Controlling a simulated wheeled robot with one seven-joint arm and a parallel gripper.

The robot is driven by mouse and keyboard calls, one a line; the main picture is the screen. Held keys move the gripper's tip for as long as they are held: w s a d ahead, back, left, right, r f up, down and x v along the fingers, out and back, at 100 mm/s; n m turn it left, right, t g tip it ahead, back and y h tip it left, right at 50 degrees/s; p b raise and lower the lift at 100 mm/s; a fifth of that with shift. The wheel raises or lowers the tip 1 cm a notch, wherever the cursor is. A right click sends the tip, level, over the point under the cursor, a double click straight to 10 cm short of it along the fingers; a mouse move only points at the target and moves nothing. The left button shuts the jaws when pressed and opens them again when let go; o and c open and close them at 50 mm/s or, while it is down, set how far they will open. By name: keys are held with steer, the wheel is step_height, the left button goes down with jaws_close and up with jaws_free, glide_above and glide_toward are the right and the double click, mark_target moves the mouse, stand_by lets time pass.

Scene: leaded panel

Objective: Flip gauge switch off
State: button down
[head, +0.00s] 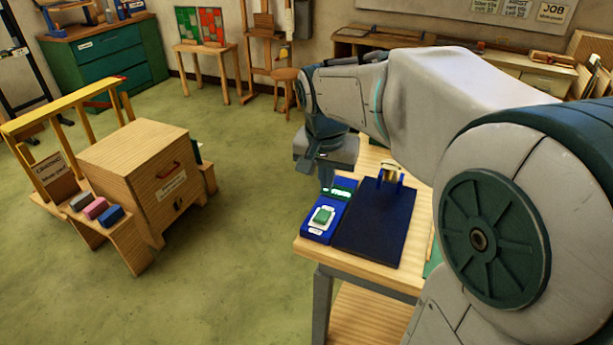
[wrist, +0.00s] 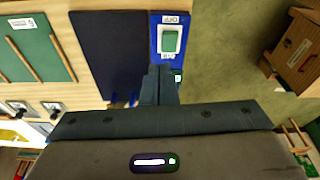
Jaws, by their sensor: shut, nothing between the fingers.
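The gauge switch is a green rocker on a white plate, set in a blue housing on the near left corner of the wooden table; the green rocker (head: 323,215) shows in the head view. In the wrist view the rocker (wrist: 170,41) lies just beyond my fingertips, with its labels too small to read surely. I cannot tell which way it is tipped. My gripper (head: 327,184) is shut and empty, pointing down over the far end of the blue housing (head: 312,233). In the wrist view my gripper's fingers (wrist: 161,72) are together, apart from the rocker, and partly hide the housing.
A dark blue panel (head: 375,230) lies right beside the switch housing, with a small stand (head: 391,173) at its far end. A wooden cabinet (head: 150,180) with coloured blocks beside it stands left on the floor. Green floor between cabinet and table is clear.

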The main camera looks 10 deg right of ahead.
steer(key=w, duration=0.1)
steer(key=w+r+m, duration=0.1)
steer(key=w, duration=0.1)
steer(key=shift+w+a, duration=0.15)
steer(key=p, duration=0.1)
glide_above(322, 217)
steer(key=x, duration=0.3)
steer(key=s+x, duration=0.1)
steer(key=x, duration=0.2)
steer(key=a+x, duration=0.1)
steer(key=x, duration=0.2)
steer(key=shift+s+d+f, duration=0.1)
steer(key=shift+s+f, duration=0.3)
steer(key=shift+f, duration=0.05)
steer(key=f, duration=0.4)
steer(key=shift+s+a, duration=0.2)
